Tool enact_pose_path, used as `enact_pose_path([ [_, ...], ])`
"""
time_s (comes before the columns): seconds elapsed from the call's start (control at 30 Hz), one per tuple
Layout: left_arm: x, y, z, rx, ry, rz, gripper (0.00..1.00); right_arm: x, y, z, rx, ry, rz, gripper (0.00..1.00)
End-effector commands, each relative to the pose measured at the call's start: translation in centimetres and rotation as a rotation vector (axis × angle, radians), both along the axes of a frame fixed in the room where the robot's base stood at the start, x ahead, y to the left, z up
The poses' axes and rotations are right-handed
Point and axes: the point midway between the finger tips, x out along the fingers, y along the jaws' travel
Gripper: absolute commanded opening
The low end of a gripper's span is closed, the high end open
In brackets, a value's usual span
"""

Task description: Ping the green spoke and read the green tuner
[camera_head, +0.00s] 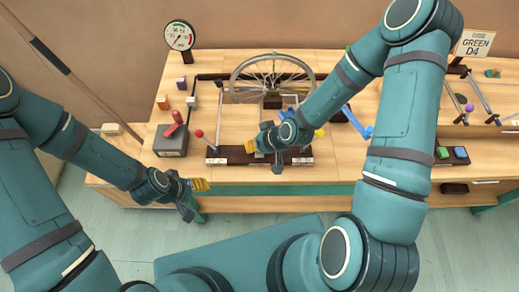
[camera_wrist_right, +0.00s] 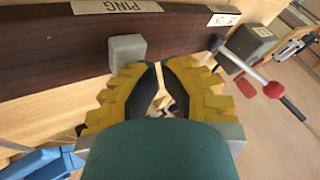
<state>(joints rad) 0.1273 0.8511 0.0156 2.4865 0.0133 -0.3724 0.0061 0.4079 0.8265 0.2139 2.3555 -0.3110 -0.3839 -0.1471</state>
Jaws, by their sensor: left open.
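The spoked wheel (camera_head: 272,60) stands upright at the back of the bench; I cannot pick out a green spoke. A round dial (camera_head: 179,37) with a coloured arc and a needle stands at the back left, too small to read. A sign (camera_head: 475,44) at the right reads "GREEN D4". My left gripper (camera_head: 193,198) is open and empty in front of the bench edge. My right gripper (camera_head: 284,140) is over the dark plank in front of the wheel. In the right wrist view its yellow fingers (camera_wrist_right: 160,66) come together, with nothing seen between them.
A dark plank (camera_wrist_right: 60,50) bears a "PING" label (camera_wrist_right: 117,6), with a grey block (camera_wrist_right: 127,48) beside it. A red-handled lever box (camera_head: 171,142) and a red ball on a rod (camera_head: 199,133) are left of the plank. Green and blue blocks (camera_head: 452,154) sit right.

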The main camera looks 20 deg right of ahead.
Motion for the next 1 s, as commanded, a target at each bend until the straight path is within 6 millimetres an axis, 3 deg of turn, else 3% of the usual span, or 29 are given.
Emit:
enact_pose_path([
  [0.67, 0.0, 0.0, -0.4, 0.000, 0.000, 0.000, 0.60, 0.0, 0.0, -0.4, 0.000, 0.001, 0.000, 0.00],
  [1.0, 0.0, 0.0, 0.5, 0.000, 0.000, 0.000, 0.60, 0.0, 0.0, 1.0, 0.000, 0.000, 0.000, 0.00],
])
